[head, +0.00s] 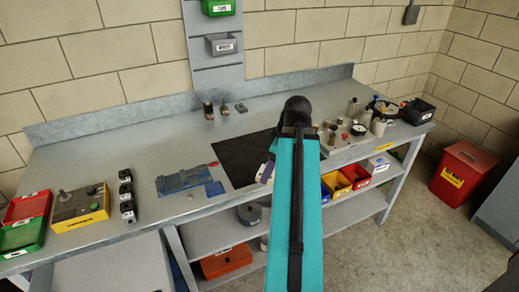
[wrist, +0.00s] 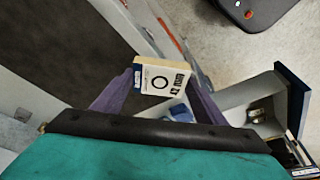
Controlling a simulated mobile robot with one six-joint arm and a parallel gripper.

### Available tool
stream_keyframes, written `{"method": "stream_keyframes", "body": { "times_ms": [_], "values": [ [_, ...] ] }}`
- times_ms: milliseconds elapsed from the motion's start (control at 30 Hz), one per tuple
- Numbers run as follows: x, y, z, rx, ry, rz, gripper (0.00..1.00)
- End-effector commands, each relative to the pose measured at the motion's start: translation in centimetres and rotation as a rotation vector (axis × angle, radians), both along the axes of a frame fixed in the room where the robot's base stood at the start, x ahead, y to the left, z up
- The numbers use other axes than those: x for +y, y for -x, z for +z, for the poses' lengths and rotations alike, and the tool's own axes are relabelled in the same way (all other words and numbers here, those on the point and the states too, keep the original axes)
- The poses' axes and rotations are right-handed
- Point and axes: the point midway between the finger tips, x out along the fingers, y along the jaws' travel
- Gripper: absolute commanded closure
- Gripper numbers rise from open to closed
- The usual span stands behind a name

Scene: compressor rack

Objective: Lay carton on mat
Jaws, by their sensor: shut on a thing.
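The carton (wrist: 163,78) is a small cream box with black print and a blue edge. In the wrist view it sits between the two purple fingers of my gripper (wrist: 161,88), which is shut on it. The black mat (head: 240,158) lies flat on the grey bench; in the wrist view it is the dark area (wrist: 90,40) at upper left. In the head view my gripper (head: 266,172) shows only partly beside my teal arm, near the mat's right front edge. My arm hides most of the carton and part of the mat there.
Bottles and small parts (head: 345,132) crowd the bench to the right. Yellow and red bins (head: 345,180) sit on the shelf below the front edge. A red bin (head: 463,172) stands on the floor at right.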

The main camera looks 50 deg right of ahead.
Motion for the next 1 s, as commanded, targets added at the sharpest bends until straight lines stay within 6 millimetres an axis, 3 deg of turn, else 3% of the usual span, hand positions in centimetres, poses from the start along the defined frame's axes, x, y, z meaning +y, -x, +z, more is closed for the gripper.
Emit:
{"method": "stream_keyframes", "body": {
  "times_ms": [433, 1000],
  "values": [
    [-0.6, -1.0, 0.1, 0.003, -0.001, 0.001, 0.57],
    [-4.4, -6.8, -0.7, 0.002, 0.0, 0.002, 0.57]
  ]
}}
